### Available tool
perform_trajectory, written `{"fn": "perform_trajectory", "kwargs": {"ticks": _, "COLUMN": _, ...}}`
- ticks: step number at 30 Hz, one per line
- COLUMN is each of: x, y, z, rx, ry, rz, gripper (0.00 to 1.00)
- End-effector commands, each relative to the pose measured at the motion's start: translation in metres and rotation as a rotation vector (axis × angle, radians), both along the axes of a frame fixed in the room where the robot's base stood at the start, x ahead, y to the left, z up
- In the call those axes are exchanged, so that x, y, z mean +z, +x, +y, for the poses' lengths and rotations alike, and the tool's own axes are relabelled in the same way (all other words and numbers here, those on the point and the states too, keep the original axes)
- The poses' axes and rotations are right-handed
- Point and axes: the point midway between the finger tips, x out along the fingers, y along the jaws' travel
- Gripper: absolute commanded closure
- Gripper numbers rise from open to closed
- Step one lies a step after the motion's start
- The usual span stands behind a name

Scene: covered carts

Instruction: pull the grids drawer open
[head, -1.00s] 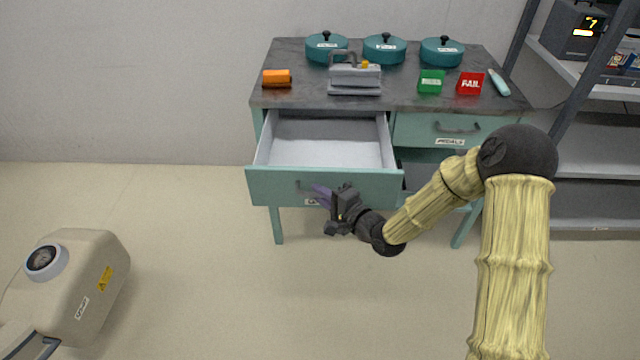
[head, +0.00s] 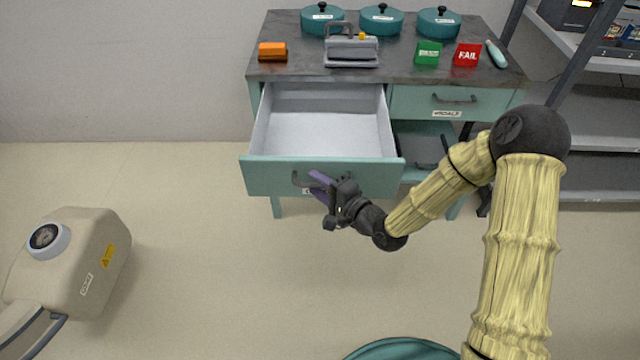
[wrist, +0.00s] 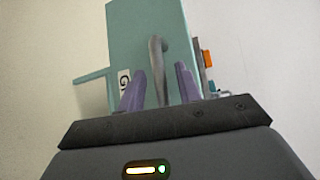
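The left drawer (head: 262,178) of the teal cart is pulled far out, and its pale grey inside is empty. Its dark bar handle (head: 297,180) is on the front; in the wrist view the handle (wrist: 158,70) stands upright in the picture. A label starting with "G" (wrist: 124,82) is beside it, partly hidden by a finger. My gripper (head: 320,186) is at the drawer front, just right of the handle in the head view. In the wrist view its two purple fingers (wrist: 160,90) are apart, with the handle between them and a gap on either side.
A second drawer (head: 425,101), labelled MEDALS, is shut at the right. Teal pots, an orange block (head: 272,51), a grey press and green and red blocks stand on the cart top (head: 300,75). A beige machine (head: 75,255) is on the floor at left; a shelf rack is at right.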

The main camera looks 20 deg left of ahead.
Motion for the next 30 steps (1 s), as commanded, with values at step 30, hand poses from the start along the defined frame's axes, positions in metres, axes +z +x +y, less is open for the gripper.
{"fn": "perform_trajectory", "kwargs": {"ticks": 30, "x": 0.021, "y": -0.041, "z": -0.113, "rx": -0.006, "ry": 0.000, "rz": 0.003, "gripper": 0.66}}
